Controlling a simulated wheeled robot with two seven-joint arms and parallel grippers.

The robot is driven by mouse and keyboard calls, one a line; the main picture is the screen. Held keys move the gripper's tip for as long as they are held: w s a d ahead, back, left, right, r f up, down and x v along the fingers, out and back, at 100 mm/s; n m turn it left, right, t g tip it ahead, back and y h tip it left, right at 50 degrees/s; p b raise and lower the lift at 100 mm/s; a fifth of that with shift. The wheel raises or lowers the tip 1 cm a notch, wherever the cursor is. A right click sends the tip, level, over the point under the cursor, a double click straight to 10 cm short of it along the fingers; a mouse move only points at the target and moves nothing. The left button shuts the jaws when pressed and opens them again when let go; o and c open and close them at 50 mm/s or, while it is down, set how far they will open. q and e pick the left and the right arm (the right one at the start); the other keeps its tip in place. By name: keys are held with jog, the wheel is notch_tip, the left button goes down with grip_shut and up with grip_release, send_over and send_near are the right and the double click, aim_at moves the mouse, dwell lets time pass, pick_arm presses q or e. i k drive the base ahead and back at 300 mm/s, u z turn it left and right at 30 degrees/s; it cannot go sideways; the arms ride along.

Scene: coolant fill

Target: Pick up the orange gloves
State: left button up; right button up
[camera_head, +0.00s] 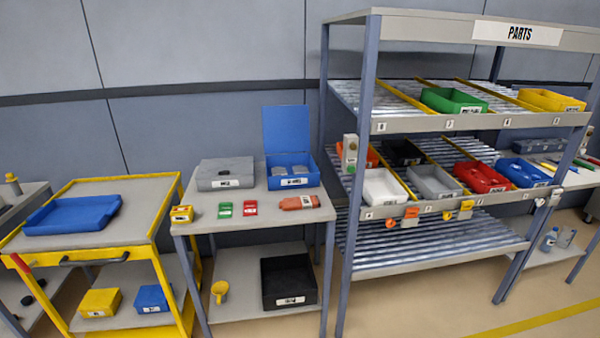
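An orange item with a white label, which looks like the orange gloves (299,202), lies flat on the grey table (262,213) near its front right edge. It lies in front of the open blue box (291,170) and to the right of a small red item (250,208). Nothing covers it, and its fine shape is too small to make out. Neither of my grippers shows in the head view.
The parts rack (368,130) stands close on the right. A yellow cart (150,240) with a blue tray (72,214) stands on the left.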

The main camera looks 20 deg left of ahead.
aim_at(301, 201)
jog(key=k, duration=0.6)
jog(key=u, duration=0.9)
jog(key=i, duration=1.55)
jog(key=z, duration=0.45)
